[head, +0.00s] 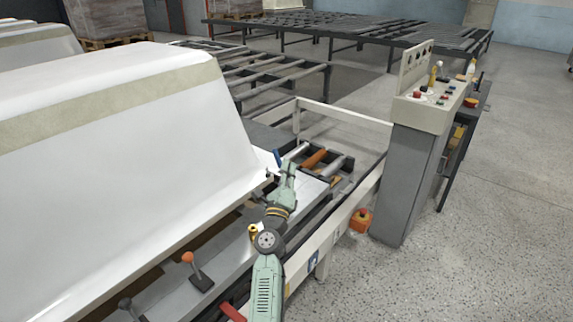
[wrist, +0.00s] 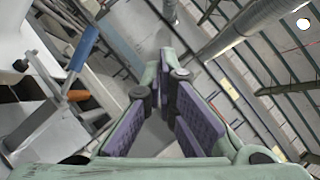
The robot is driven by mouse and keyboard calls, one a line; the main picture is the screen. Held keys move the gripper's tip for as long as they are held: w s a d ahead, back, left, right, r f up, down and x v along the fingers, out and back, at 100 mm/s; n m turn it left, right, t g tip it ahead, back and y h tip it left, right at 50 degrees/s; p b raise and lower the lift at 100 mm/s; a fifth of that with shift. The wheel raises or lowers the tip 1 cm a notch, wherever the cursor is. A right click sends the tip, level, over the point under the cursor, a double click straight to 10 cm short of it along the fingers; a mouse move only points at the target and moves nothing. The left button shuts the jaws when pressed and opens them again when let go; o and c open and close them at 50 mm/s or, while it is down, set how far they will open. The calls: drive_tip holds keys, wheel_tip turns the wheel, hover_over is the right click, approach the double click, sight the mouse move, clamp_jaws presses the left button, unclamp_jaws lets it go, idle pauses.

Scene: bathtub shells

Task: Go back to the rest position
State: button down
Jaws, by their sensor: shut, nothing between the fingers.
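My gripper (head: 288,168) is at the end of my green arm in the head view, in front of the right end of the white bathtub shell (head: 110,135). In the wrist view, my gripper (wrist: 170,68) has its purple-padded fingers drawn together at the tips with nothing between them. It points up toward the ceiling beams and a large pipe. A blue-handled lever (head: 278,158) stands close beside the gripper; the blue handle also shows at the left of the wrist view (wrist: 83,48). Whether the gripper touches it cannot be told.
A control cabinet (head: 405,175) with buttons stands at the right. An orange-knobbed lever (head: 195,270) and a black-knobbed lever (head: 130,307) stand by the shell. A white rail (head: 345,215) runs beside my arm. The grey floor (head: 480,240) at the right is clear.

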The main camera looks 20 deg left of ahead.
drive_tip(key=shift+s+d+r, duration=0.15)
drive_tip(key=shift+s, duration=0.75)
